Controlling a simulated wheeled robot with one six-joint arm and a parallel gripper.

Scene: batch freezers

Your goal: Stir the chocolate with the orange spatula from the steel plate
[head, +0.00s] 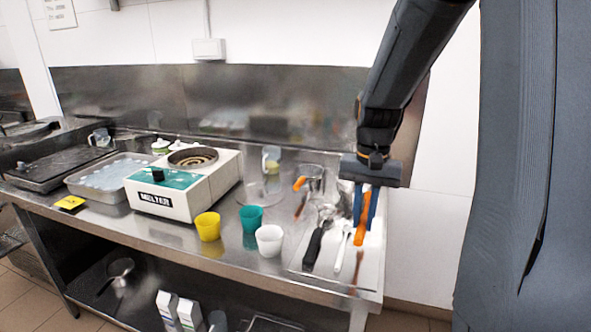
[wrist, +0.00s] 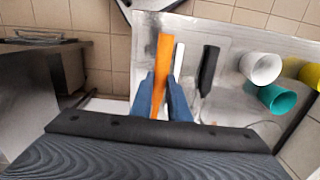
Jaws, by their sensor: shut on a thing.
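My gripper (head: 365,222) points down over the right end of the steel counter, its blue fingers shut on the orange spatula (head: 361,229). In the wrist view the orange spatula (wrist: 161,62) runs up between the fingertips (wrist: 161,88). I cannot tell whether it is clear of the steel plate (head: 318,276), which lies below with other utensils. The white melter (head: 205,197) stands left of the middle; its round opening (head: 193,157) shows brownish rings. I cannot clearly make out the chocolate inside.
A black-handled tool (head: 314,247) and a white spatula (head: 341,250) lie beside my gripper. White (head: 270,240), teal (head: 251,218) and yellow (head: 208,226) cups stand between the plate and the melter. A clear container (head: 262,190) stands behind them. A metal tray (head: 105,175) is far left.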

